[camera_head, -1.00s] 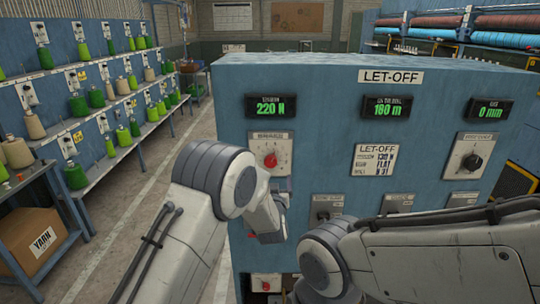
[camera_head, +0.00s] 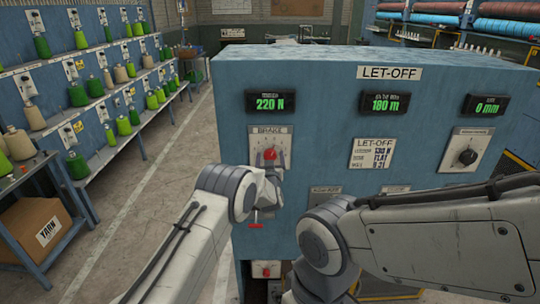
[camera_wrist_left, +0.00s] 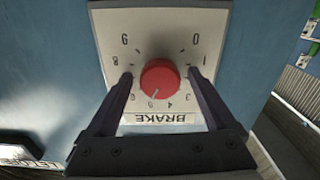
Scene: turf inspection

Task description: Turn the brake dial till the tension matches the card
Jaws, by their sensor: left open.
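The red brake dial (camera_head: 270,154) sits on a pale plate marked BRAKE on the blue let-off cabinet. My left gripper (camera_head: 270,163) is open at the dial. In the left wrist view its dark fingers (camera_wrist_left: 160,78) stand either side of the red knob (camera_wrist_left: 160,76), with gaps between. The plate is upside down there, and the knob's white mark points near the 5. The tension display (camera_head: 271,102) reads 220 N. The card (camera_head: 372,153) headed LET-OFF has small print; its top line looks like 130 N. My right arm crosses the cabinet front; its gripper is not visible.
Two more displays (camera_head: 384,104) (camera_head: 487,106) and a black dial (camera_head: 466,158) are on the cabinet to the right. A red knob (camera_head: 266,269) sits low on it. Yarn racks (camera_head: 95,95) and a yarn box (camera_head: 46,231) stand left, beyond open floor.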

